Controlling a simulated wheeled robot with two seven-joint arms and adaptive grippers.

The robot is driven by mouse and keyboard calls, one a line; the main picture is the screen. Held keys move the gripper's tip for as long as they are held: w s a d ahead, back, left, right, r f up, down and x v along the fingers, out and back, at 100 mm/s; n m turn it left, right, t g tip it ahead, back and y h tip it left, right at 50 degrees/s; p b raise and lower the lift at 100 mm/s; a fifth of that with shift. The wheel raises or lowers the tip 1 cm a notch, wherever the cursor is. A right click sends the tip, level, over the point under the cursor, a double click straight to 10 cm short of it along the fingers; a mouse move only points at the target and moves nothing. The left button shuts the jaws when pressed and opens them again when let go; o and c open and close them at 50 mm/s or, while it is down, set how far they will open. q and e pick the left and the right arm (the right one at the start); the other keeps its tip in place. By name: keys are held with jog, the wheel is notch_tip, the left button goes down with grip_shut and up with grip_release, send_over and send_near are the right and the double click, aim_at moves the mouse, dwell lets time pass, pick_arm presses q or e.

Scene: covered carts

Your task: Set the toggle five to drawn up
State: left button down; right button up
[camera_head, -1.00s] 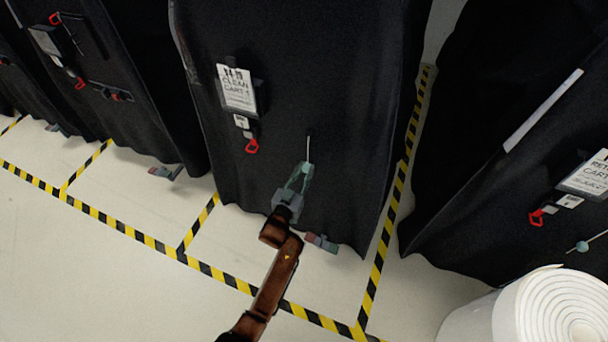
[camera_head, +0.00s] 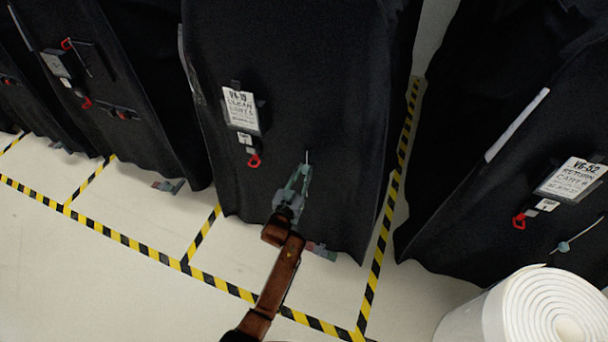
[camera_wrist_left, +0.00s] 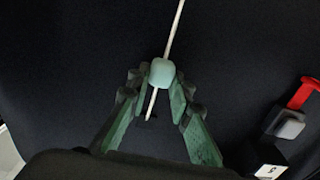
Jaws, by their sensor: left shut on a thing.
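A pale teal toggle (camera_wrist_left: 162,73) sits on a thin white cord (camera_wrist_left: 173,30) against the black cart cover (camera_head: 290,70). In the left wrist view the cord runs above the toggle and a short end hangs below it. My left gripper (camera_head: 300,175) is shut on the toggle, its green fingers on either side. In the head view the fingers hide the toggle, and a short piece of cord shows above them. A tag reading 5 (camera_wrist_left: 268,171) shows at the lower right of the wrist view. My right gripper is not in view.
A label card (camera_head: 241,110) with a red clip (camera_head: 254,160) hangs on the same cover, left of the gripper. Another covered cart (camera_head: 510,190) stands right, behind a white foam roll (camera_head: 545,310). Yellow-black tape (camera_head: 205,277) marks the open floor.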

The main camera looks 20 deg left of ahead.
pick_arm(q)
jog(key=c, duration=1.7)
grip_release()
jog(key=s, duration=1.2)
jog(key=shift+a, duration=0.2)
